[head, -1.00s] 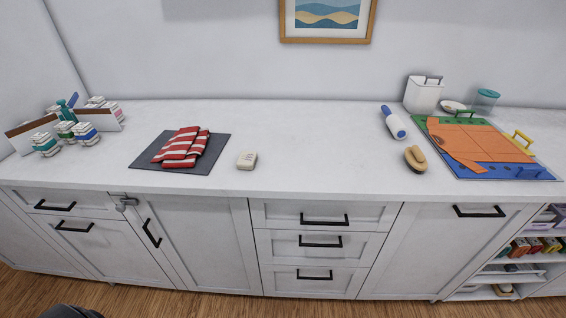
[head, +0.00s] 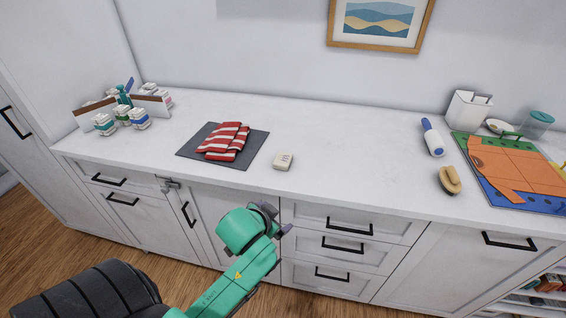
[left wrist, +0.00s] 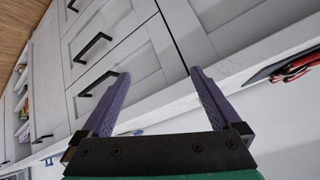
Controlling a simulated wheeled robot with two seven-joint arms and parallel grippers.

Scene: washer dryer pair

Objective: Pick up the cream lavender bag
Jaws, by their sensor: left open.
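The cream lavender bag (head: 283,161) is a small, pale, block-like pouch lying on the white counter, just right of the dark mat. My left gripper (head: 277,218) is in front of the counter's front edge, below and nearer than the bag, and apart from it. In the left wrist view the left gripper (left wrist: 160,75) has its two purple fingers spread with nothing between them. Cabinet fronts show behind them; I cannot make out the bag clearly there. My right gripper is not in view.
A folded red-striped cloth (head: 224,141) lies on the dark mat (head: 255,158). Several small jars stand in a holder (head: 151,105) at the left. A brush (head: 450,179), a blue-white roller (head: 432,138) and a colourful board (head: 515,175) are at the right. The middle counter is clear.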

